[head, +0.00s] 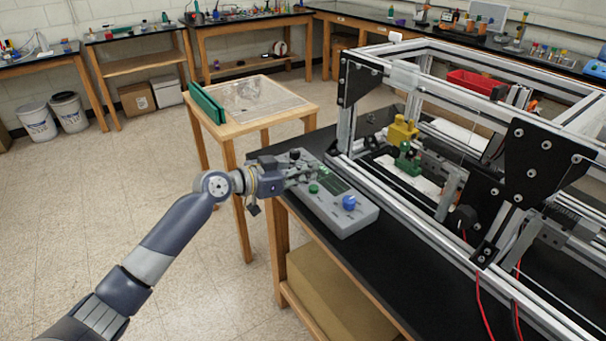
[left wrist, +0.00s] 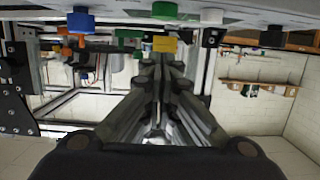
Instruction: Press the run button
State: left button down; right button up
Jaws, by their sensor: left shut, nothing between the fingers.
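A grey control box (head: 341,216) lies on the black bench beside the metal frame. It has a green button (head: 313,188), a blue knob (head: 349,202), a dark green display (head: 332,180) and a black knob (head: 294,154). My left gripper (head: 312,171) is shut and empty, over the far left part of the box. In the left wrist view the gripper (left wrist: 158,66) points toward the controls, with the green button (left wrist: 165,10) ahead of its fingertips and the blue knob (left wrist: 80,21) to the left. A gap shows between fingertips and button. My right gripper is not in view.
The aluminium extrusion frame (head: 440,218) stands right of the box, with a yellow part (head: 402,130) and a green part (head: 409,158) inside. A wooden table (head: 262,123) with green panels (head: 207,104) stands behind my arm. Floor at the left is clear.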

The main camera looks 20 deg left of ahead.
pick_arm(q)
jog(key=b+v, duration=0.2)
jog(key=v, duration=0.8)
jog(key=shift+b, duration=0.4)
jog(key=shift+r, duration=0.1)
